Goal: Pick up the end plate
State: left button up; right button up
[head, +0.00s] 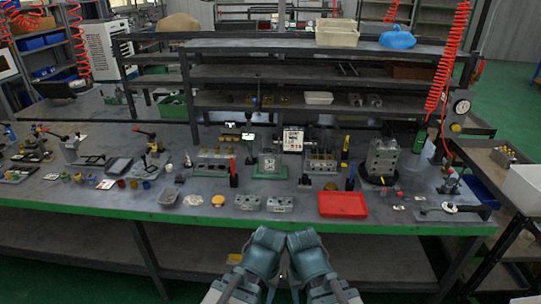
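I cannot tell for sure which piece is the end plate. Two small grey metal blocks with holes, a left one (248,202) and a right one (280,204), lie side by side near the front edge of the bench. A larger grey valve block (382,157) stands upright on a dark base at the right. Blocks also sit in a left rack (215,160) and a right rack (320,160) behind. My two arms show at the bottom centre, in front of the bench and below its top. No fingertips of either gripper are visible.
A red tray (343,205) lies right of the two blocks, with a yellow round piece (218,201) and a clear tray (168,196) to their left. The bench's green front edge (200,217) stands before my arms. Shelves (300,75) rise behind. Tools crowd the left side.

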aim_at(268, 153)
jog(key=i+j, duration=0.15)
jog(key=i, duration=0.35)
jog(key=i+j, duration=0.2)
jog(key=i, duration=0.3)
